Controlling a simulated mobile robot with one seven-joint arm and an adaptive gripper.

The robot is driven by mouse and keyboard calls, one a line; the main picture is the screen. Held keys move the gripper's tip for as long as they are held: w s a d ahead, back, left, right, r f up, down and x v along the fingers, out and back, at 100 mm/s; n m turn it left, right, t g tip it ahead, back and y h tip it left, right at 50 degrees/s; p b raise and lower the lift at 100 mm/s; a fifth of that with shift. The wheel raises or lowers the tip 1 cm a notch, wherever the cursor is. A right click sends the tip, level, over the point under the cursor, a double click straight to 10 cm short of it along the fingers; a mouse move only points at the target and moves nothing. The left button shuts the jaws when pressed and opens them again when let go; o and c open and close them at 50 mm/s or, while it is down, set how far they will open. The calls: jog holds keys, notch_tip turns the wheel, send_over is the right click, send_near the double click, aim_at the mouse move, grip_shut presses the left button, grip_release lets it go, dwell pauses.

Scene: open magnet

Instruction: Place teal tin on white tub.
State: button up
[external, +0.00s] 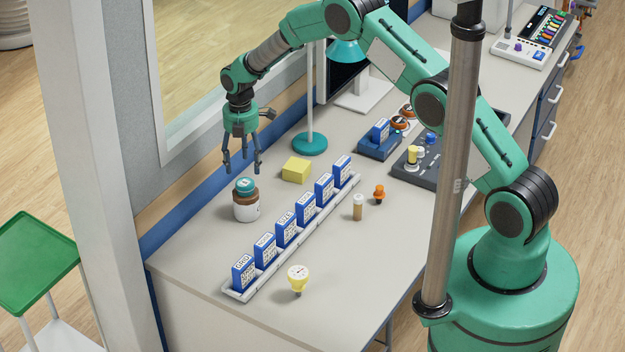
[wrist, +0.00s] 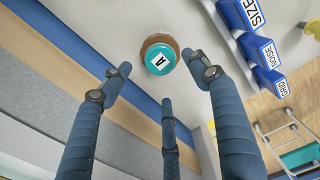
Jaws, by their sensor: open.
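The white tub (external: 246,213) stands upright on the counter near its left back edge, with a brown band (external: 246,198) above its white part. The teal tin (external: 245,184) sits on top of this stack. In the wrist view the teal tin (wrist: 160,60) shows a white label with an "A", with the brown band behind it and a sliver of white tub (wrist: 158,30) beyond. My gripper (external: 242,168) is open and empty just above the teal tin, fingers pointing down. In the wrist view my gripper (wrist: 158,80) has its fingers spread, apart from the tin.
A white rack (external: 290,245) with several blue labelled boxes runs along the right of the tub. A yellow block (external: 296,169) and a teal-based lamp (external: 310,143) stand behind. The wall is close at left.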

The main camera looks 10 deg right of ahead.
jog(key=shift+r, duration=2.05)
jog(key=shift+r, duration=0.15)
